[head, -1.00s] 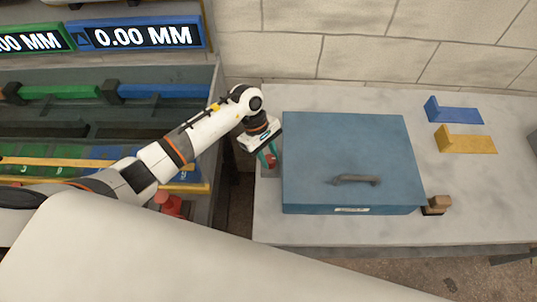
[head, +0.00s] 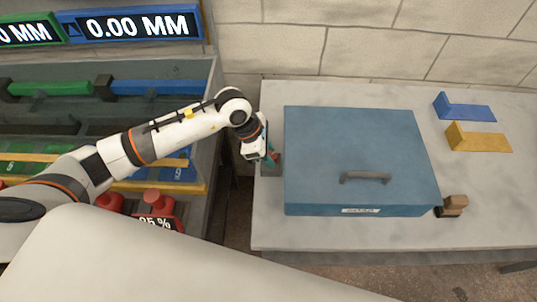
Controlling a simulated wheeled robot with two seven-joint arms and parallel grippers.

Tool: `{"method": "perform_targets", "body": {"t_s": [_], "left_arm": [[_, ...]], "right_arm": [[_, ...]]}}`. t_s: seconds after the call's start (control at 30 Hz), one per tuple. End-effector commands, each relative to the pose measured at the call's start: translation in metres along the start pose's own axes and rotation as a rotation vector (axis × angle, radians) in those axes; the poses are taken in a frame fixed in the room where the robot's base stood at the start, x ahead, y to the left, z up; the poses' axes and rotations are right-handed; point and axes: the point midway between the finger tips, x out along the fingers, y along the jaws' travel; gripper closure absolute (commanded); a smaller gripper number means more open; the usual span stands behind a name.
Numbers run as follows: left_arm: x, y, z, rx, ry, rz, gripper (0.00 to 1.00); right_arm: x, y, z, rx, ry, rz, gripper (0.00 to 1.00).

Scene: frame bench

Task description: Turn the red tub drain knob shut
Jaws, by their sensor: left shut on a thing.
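My left gripper (head: 269,158) reaches in from the left, over the left edge of the bench, beside the blue case. My right gripper is not in view.
The blue case (head: 355,150) with a grey handle stands close right of the gripper. A blue bracket (head: 465,110), a yellow bracket (head: 480,140) and a brown block (head: 453,204) lie to its right. Displays (head: 138,27) reading 0.00 MM hang at top left. A stone wall closes the back.

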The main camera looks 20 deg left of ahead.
Motion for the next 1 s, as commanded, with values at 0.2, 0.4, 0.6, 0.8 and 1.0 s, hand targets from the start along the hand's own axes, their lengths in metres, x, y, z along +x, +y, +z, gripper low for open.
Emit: {"method": "perform_targets", "body": {"t_s": [0.2, 0.4, 0.6, 0.8, 1.0], "left_arm": [[0.002, 0.001, 0.001, -0.188, 0.000, -0.081, 0.93], [0.002, 0.002, 0.000, -0.360, 0.000, -0.153, 0.93], [0.002, 0.003, -0.001, -0.511, 0.001, -0.214, 0.93], [0.001, 0.003, -0.001, -0.626, 0.000, -0.261, 0.93], [0.001, 0.004, -0.002, -0.694, 0.000, -0.289, 0.93]], "right_arm": [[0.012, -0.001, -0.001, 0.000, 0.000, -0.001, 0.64], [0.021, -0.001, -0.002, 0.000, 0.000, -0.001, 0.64], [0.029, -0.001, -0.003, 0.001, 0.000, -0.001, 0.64], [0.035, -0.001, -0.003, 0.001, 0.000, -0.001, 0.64], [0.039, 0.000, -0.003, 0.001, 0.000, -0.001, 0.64]]}}
